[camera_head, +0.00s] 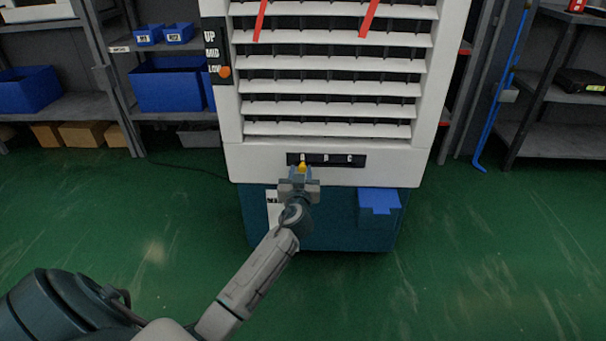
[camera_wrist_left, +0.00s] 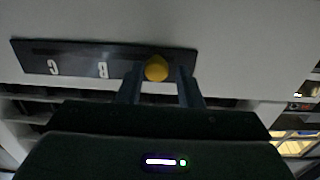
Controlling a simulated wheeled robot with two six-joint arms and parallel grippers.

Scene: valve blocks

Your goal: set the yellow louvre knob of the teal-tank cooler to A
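The cooler (camera_head: 400,165) has a white louvred front above a teal tank (camera_head: 330,228). A black strip (camera_head: 335,160) on its lower front carries letters; B and C read clearly. The yellow louvre knob (camera_head: 302,167) is at the strip's left end, in the A place. In the left wrist view the strip (camera_wrist_left: 75,62) is upside down and the knob (camera_wrist_left: 156,68) is past B, with no A visible. My left gripper (camera_head: 302,174) is at the knob. Its open fingers (camera_wrist_left: 159,72) stand either side of it, with small gaps visible. My right gripper is out of view.
An UP/MID/LOW panel (camera_head: 212,52) with an orange knob (camera_head: 225,72) is at the cooler's upper left. A blue block-shaped part (camera_head: 379,205) sits on the tank front. Shelves with blue bins (camera_head: 165,85) stand behind. The green floor (camera_head: 480,260) is clear.

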